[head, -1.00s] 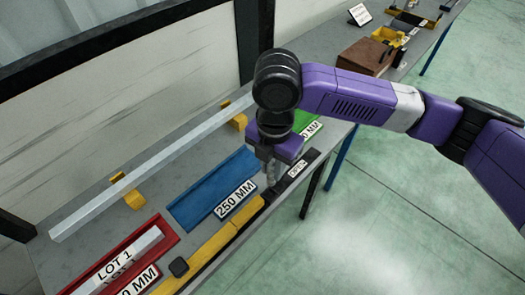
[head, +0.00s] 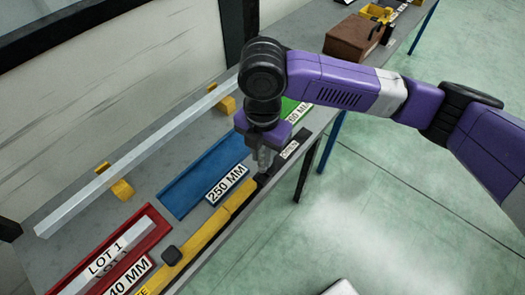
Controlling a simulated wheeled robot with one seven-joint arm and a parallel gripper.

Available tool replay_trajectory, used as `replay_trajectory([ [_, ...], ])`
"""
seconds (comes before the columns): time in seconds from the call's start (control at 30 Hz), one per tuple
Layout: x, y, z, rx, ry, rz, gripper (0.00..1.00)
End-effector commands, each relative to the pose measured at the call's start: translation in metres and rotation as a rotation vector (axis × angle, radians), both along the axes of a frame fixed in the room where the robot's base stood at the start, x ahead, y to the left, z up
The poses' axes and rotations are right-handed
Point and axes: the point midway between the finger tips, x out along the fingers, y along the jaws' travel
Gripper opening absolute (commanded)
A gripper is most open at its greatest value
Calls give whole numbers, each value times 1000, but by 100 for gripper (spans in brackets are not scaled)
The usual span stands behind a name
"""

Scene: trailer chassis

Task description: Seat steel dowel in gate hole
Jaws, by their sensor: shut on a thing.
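My gripper (head: 263,170) points down over the far end of a long yellow bar (head: 209,236) at the bench's front edge, probably the gate. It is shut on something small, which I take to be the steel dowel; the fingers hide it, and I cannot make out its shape. The fingertips are at or just above the junction of the yellow bar and a black piece with a white label (head: 289,150). The gate hole cannot be made out. I cannot tell whether the dowel touches the bar.
A black knob (head: 171,255) stands on the yellow bar. Behind lie a red tray (head: 155,222) marked LOT 1, a blue tray (head: 190,185) marked 250 MM, a green tray (head: 290,108) and a long metal bar (head: 140,160) on yellow blocks (head: 122,190). A brown box (head: 353,36) stands farther back.

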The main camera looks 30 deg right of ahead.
Motion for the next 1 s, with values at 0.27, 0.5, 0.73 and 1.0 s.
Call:
replay_trajectory([
  [0.27,0,0,-23,1,0,0,0],
  [0.5,0,0,-25,0,0,0,0],
  [0.73,0,0,-25,0,0,0,0],
  [1.0,0,0,-24,1,0,0,0],
])
